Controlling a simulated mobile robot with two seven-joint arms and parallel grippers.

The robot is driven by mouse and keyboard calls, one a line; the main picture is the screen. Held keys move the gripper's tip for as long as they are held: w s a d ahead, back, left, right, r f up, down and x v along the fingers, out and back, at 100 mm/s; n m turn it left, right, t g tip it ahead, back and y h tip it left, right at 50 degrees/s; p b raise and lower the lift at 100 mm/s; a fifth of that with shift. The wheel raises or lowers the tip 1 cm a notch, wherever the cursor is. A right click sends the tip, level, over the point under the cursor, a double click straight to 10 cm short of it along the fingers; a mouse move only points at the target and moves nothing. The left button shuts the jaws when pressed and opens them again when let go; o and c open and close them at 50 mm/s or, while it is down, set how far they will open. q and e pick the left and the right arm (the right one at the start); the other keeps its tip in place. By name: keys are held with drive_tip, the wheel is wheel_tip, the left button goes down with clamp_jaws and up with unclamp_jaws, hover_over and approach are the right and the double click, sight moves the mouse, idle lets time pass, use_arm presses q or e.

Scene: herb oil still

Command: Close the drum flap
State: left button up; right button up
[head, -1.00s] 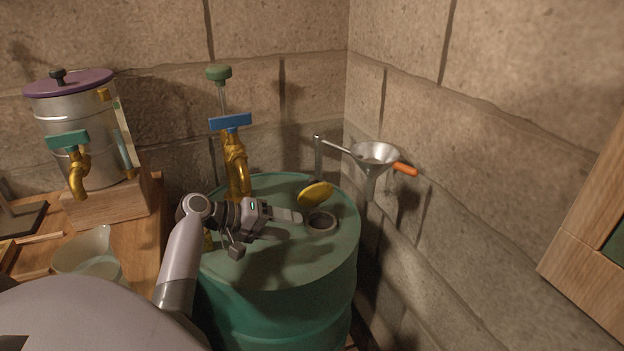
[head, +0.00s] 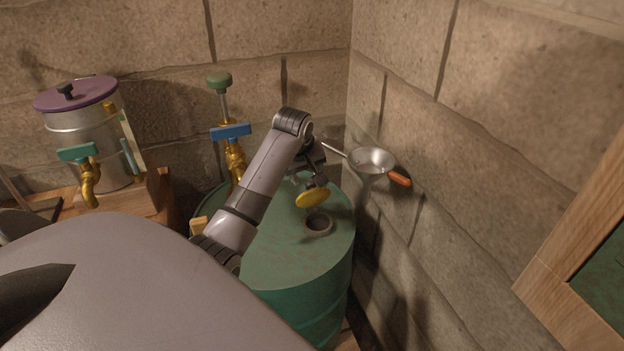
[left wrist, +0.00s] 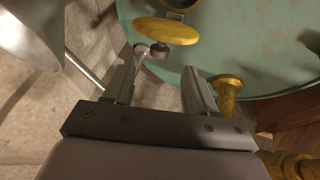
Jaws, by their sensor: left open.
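The drum flap (head: 312,197) is a yellow round disc on top of the green drum (head: 290,262). It stands raised behind the round opening (head: 318,225), which is uncovered. My left gripper (head: 316,178) is just behind the flap, partly hidden by my own arm. In the left wrist view, my left gripper (left wrist: 165,68) is open and empty between its fingers. Contact cannot be told. The right gripper is not in view.
A brass tap (head: 235,160) with a blue handle stands left of my forearm. A purple-lidded metal pot (head: 85,135) is far left. Stone walls close in behind and right.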

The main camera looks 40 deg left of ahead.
sight(310, 183)
use_arm(q)
drive_tip(key=shift+x, duration=2.9)
clamp_jaws()
